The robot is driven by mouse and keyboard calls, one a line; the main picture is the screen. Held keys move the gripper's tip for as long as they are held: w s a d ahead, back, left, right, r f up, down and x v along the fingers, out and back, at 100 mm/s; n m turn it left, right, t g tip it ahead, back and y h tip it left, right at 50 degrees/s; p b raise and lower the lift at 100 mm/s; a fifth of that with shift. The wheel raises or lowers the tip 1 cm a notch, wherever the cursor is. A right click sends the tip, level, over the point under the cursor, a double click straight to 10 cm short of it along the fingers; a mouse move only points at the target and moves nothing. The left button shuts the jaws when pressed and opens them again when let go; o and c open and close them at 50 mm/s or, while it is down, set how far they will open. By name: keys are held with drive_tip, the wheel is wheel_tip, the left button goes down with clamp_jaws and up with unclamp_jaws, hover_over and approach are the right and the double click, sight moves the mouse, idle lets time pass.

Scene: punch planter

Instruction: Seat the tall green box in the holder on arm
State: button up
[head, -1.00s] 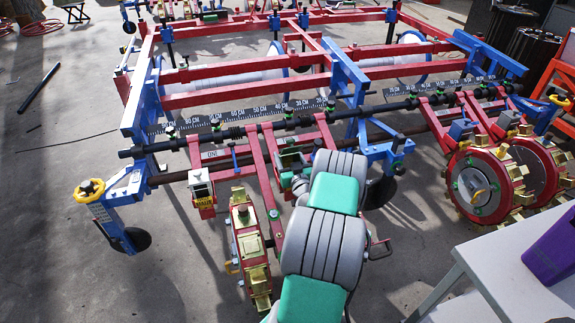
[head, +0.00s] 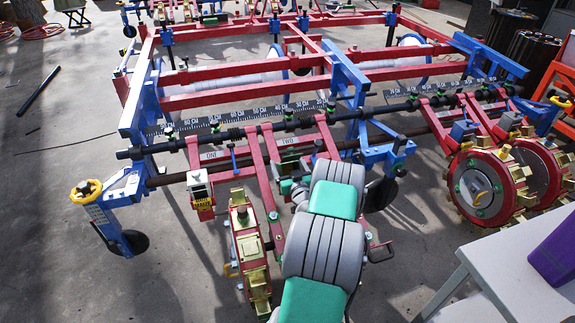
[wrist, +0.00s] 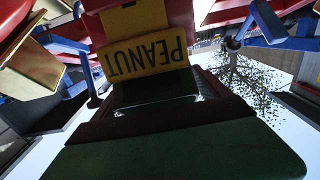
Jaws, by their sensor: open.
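A large dark green body with a dark maroon edge fills the bottom of the wrist view and looks like the tall green box (wrist: 180,158). Behind it is a black recess, with a yellow PEANUT plate (wrist: 145,45), upside down in the picture, beyond. Whether the box sits in a holder cannot be told. In the head view the red planter arms carry labels ONE (head: 212,155) and TWO (head: 288,142). My gripper (head: 291,187) is low beside the arm marked TWO, mostly behind my own arm. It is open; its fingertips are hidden.
A red and gold planter unit (head: 247,245) is close beside my arm. Red wheels (head: 485,188) stand at right. A pale table (head: 510,245) with a purple container (head: 555,250) is at lower right.

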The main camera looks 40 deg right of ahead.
drive_tip(key=shift+r+p, duration=0.15)
drive_tip(key=shift+p, duration=0.35)
drive_tip(key=v, duration=0.7)
drive_tip(key=shift+s+f, duration=0.4)
drive_tip(key=shift+s, duration=0.05)
